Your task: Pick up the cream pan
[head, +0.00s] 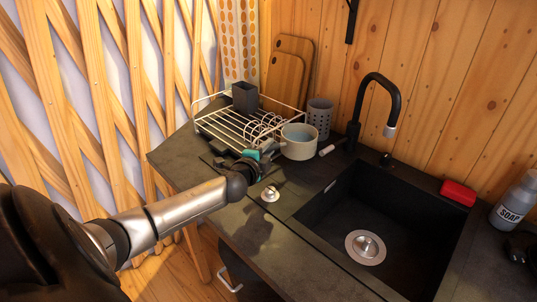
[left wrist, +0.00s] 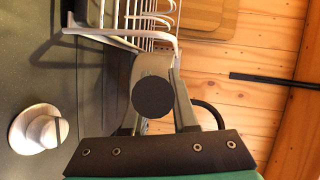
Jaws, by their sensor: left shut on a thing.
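The cream pan (head: 299,146), a round light pot with a bluish inside, is upright at the front right corner of the dish rack in the head view. My left gripper (head: 262,153), with teal parts, reaches in from the left and is shut on the pan's handle side. The handle is mostly hidden by the gripper. I cannot tell whether the pan touches the counter. In the left wrist view a dark disc covers the middle, and the pan is hard to make out. My right gripper is not in view.
The white wire dish rack (head: 222,128) with a dark holder (head: 245,97) stands behind. A grey perforated cup (head: 319,117) and black tap (head: 378,85) are close to the pan. The dark sink (head: 400,205), red sponge (head: 458,193) and soap bottle (head: 514,200) lie right.

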